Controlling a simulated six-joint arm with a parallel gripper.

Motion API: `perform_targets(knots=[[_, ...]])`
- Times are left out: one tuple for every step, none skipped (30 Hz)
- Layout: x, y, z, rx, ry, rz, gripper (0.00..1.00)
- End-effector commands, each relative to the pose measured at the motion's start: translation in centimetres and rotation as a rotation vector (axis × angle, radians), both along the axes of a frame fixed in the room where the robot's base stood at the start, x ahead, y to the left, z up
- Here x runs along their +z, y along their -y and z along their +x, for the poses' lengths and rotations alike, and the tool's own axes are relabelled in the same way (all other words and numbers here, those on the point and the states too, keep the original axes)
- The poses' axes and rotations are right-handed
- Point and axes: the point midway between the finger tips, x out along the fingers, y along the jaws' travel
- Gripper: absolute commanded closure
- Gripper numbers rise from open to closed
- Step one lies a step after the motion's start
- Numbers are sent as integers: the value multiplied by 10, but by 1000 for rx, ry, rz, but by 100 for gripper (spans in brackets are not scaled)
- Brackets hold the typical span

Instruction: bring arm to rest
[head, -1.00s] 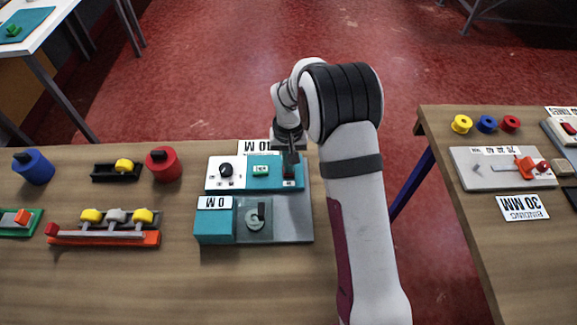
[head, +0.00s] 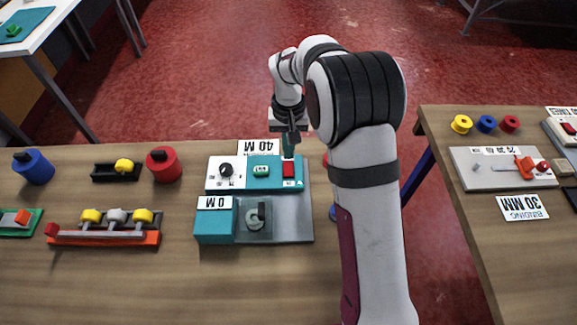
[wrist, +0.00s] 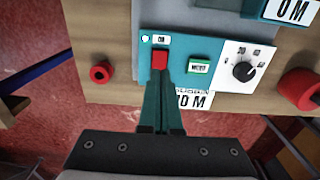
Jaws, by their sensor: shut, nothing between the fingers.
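My gripper (head: 288,150) is shut and empty. In the head view it hangs above the far edge of the teal and white control panel (head: 240,173), over a red switch (head: 289,170). In the wrist view my gripper (wrist: 161,84) points at the panel, with its tips just below the red switch (wrist: 160,61) in the picture. I cannot tell the exact gap, but the fingers look clear of the switch. A green button (wrist: 199,65) and a black dial (wrist: 243,71) sit beside the switch.
A grey base with a teal "0 M" block (head: 214,226) adjoins the panel. Red (head: 163,164) and blue (head: 33,167) cylinders and an orange rack (head: 104,238) stand to the left. A second table (head: 500,270) is at the right, across a gap. Red floor (head: 200,70) lies beyond.

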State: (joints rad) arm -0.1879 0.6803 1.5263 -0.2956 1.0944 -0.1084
Motion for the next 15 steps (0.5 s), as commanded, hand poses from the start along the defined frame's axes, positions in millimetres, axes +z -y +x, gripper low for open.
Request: perform_targets(knots=[[3, 0, 0, 0, 1, 0, 100], [3, 0, 0, 0, 0, 0, 100], [4, 0, 0, -1, 0, 0, 100], [4, 0, 0, -1, 0, 0, 100], [4, 0, 0, -1, 0, 0, 100], [4, 0, 0, -1, 0, 0, 100], [4, 0, 0, -1, 0, 0, 100], [3, 0, 0, -1, 0, 0, 100], [3, 0, 0, 0, 0, 0, 100], [3, 0, 0, 0, 0, 0, 100], [3, 0, 0, 0, 0, 0, 100], [3, 0, 0, 0, 0, 0, 100], [3, 0, 0, -1, 0, 0, 100], [5, 1, -1, -2, 0, 0, 100], [11, 3, -5, -11, 0, 3, 100]])
